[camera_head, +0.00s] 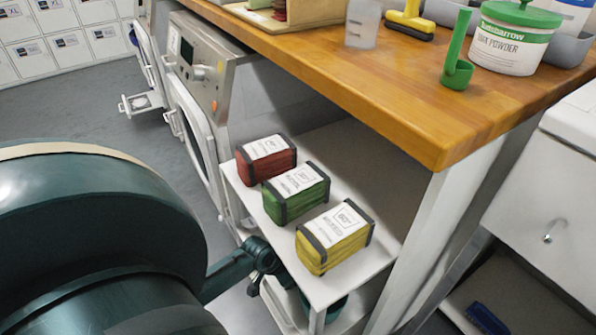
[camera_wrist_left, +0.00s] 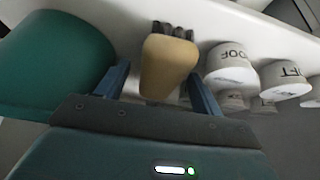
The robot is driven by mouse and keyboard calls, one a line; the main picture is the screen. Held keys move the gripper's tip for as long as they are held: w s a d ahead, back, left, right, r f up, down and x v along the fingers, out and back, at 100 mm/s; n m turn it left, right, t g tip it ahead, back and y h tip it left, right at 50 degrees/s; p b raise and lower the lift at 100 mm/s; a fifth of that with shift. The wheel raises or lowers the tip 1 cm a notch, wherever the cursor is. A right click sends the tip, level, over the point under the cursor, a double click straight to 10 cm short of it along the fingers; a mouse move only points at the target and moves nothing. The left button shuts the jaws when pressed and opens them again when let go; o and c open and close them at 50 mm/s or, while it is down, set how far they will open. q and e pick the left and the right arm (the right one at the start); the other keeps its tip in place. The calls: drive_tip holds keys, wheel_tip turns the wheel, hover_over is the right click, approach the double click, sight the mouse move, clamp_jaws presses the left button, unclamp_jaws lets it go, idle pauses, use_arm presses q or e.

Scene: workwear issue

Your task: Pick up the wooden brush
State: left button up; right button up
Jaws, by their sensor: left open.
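The wooden brush (camera_wrist_left: 170,62), a tan block with dark bristles at its far end, is at the centre of the left wrist view. My left gripper (camera_wrist_left: 159,82) is open, one finger on each side of the brush, with a gap visible on both sides. I cannot tell whether the fingertips are level with it in depth. In the head view my left arm reaches low to the shelf unit's front; the fingertips and the wooden brush are hidden there. My right gripper is not in view.
In the left wrist view a teal bucket (camera_wrist_left: 60,62) stands close left of the brush. Several labelled white tubs (camera_wrist_left: 232,65) stand close right. In the head view, red (camera_head: 266,158), green (camera_head: 296,192) and yellow (camera_head: 335,237) bundles lie on the white shelf (camera_head: 318,285) above.

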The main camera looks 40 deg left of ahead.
use_arm(q)
drive_tip(key=c, duration=1.1)
drive_tip(key=shift+r, duration=0.1)
drive_tip(key=shift+r, duration=0.3)
drive_tip(key=shift+s+p, duration=0.2)
drive_tip(key=shift+p, duration=0.2)
drive_tip(key=s+a+p, duration=0.1)
drive_tip(key=s+a, duration=0.1)
drive_tip(key=s, duration=0.6)
drive_tip(key=s+a+p, duration=0.1)
drive_tip(key=s+a, duration=0.2)
drive_tip(key=s, duration=0.6)
drive_tip(key=shift+p, duration=0.4)
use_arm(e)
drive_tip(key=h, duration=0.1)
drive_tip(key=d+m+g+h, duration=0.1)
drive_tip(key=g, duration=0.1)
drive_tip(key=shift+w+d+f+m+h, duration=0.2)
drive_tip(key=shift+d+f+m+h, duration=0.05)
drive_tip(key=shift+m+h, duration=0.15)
